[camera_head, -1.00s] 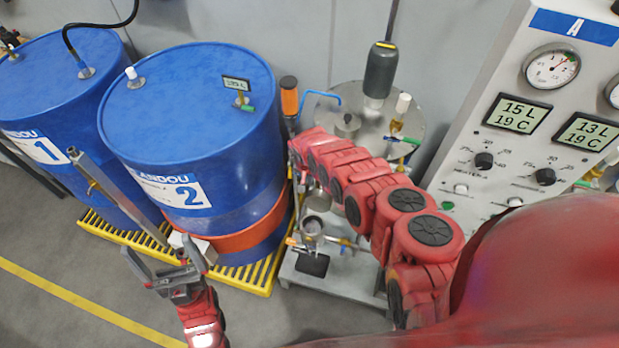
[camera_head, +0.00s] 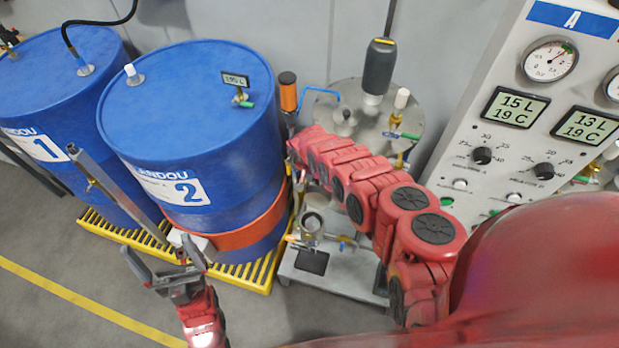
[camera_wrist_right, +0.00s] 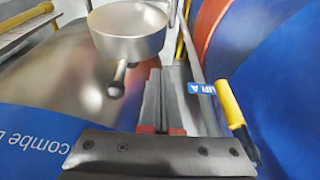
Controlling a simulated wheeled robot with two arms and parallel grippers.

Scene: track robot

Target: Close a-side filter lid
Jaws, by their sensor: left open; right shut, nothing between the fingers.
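A small open metal cup (camera_head: 312,228), apparently the filter, stands on the low grey stand beside drum 2. A round silver metal part with a dark-tipped knob shows in the right wrist view (camera_wrist_right: 128,32), just beyond my right fingers; I cannot tell whether it is the lid or the filter body. My right gripper (camera_wrist_right: 163,92) is shut and empty, close to the knob but seemingly apart from it. In the head view my red right arm hides it.
Blue drum 2 (camera_head: 180,120) and drum 1 (camera_head: 50,90) stand on yellow grating (camera_head: 245,270). A control panel (camera_head: 515,150) stands at right. A yellow handle (camera_wrist_right: 230,103) and blue label (camera_wrist_right: 200,88) are near my right fingers. Floor at lower left is clear.

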